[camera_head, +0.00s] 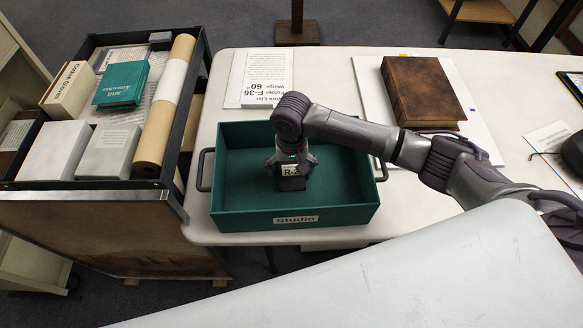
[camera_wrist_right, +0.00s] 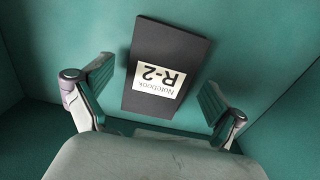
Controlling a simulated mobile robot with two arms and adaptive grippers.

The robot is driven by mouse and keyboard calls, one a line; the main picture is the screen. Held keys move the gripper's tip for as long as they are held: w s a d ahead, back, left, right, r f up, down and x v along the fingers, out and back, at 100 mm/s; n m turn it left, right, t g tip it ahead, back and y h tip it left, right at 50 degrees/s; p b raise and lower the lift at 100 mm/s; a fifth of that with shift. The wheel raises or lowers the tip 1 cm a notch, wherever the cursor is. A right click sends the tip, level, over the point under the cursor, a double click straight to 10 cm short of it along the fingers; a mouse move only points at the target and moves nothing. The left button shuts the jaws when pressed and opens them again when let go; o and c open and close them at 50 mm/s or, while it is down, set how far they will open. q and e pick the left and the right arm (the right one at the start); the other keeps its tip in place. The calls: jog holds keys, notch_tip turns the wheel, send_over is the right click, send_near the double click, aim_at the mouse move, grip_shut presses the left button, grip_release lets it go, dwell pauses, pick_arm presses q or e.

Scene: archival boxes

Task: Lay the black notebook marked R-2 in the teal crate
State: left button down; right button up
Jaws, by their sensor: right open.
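The black notebook (camera_wrist_right: 168,55) with a pale label reading "Notebook R-2" lies flat on the floor of the teal crate (camera_head: 296,220). In the head view the notebook (camera_head: 292,183) is mostly hidden under my right gripper (camera_head: 291,165). My right gripper reaches down into the crate from above. In the right wrist view its fingers (camera_wrist_right: 155,102) stand apart on either side of the notebook, with gaps between them and its edges. The crate's front carries a label reading "Studio". My left gripper is not in view.
A brown leather book (camera_head: 423,92) lies on a board right of the crate. A white folder (camera_head: 262,78) lies behind the crate.

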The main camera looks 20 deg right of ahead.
aim_at(291, 172)
notch_tip(291, 172, up, 12)
dwell(0.4)
